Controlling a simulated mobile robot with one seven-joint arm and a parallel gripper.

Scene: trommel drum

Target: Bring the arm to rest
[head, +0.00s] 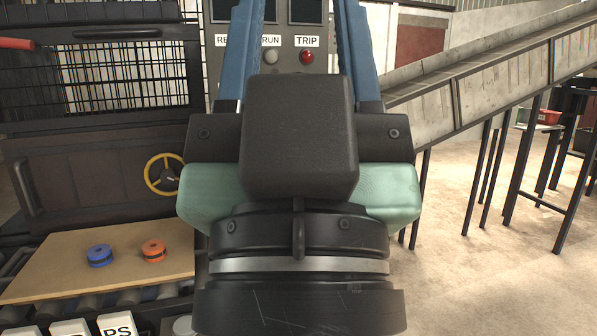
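My gripper (299,12) fills the middle of the head view, seen from behind. Its two blue fingers point up and stand well apart, with the control panel (288,82) showing between them. I see nothing held between the fingers, but their tips reach the top edge of the picture. The dark wrist and the green gripper body hide the lower part of the panel and the area behind. I cannot tell how far the fingers are from the panel.
A tan board (60,262) on rollers at lower left carries a blue ring (100,255) and an orange ring (153,251). Behind it is a yellow handwheel (163,174). A sloping conveyor (470,88) on dark legs crosses the right. Floor at lower right is clear.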

